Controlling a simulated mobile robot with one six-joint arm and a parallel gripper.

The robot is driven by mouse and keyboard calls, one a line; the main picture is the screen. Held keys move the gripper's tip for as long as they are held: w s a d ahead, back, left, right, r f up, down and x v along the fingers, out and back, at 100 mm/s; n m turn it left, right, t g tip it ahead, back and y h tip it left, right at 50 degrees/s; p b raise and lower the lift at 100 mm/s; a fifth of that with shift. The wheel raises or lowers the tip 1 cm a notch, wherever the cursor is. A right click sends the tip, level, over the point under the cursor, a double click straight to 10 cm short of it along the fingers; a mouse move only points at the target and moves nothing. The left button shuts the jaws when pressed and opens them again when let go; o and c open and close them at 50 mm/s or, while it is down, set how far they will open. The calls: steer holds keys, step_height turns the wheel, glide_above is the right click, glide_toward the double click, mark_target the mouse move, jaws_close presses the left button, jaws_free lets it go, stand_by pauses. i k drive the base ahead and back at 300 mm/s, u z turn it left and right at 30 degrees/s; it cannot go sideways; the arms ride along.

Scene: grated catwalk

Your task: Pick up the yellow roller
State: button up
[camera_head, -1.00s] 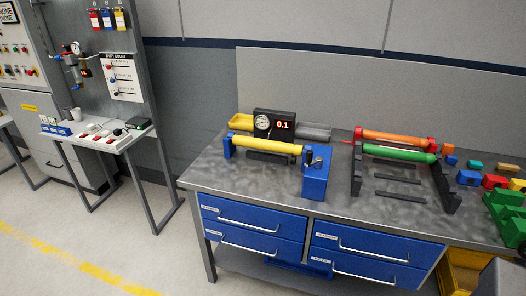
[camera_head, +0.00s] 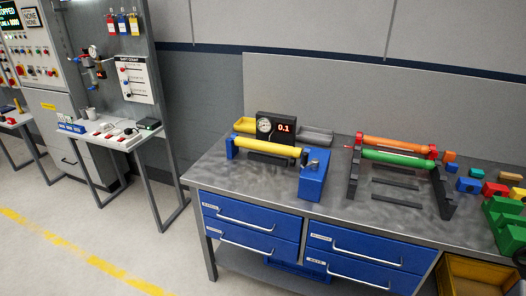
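The yellow roller (camera_head: 268,147) lies level across a blue fixture on the left part of the grey workbench (camera_head: 225,176). Its left end meets a small blue support (camera_head: 231,148). Its right end meets a larger blue block (camera_head: 313,178) with a dark knob on top. A dark gauge box (camera_head: 276,127) reading 0.1 stands just behind the roller. My gripper is not in view.
An orange roller (camera_head: 390,143) and a green roller (camera_head: 398,158) lie on a dark rack to the right. Coloured blocks crowd the right end. The floor at left front is open.

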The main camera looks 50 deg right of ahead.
mark_target(288, 150)
steer(key=z, duration=0.15)
steer(key=i, duration=0.95)
steer(key=u, duration=0.1)
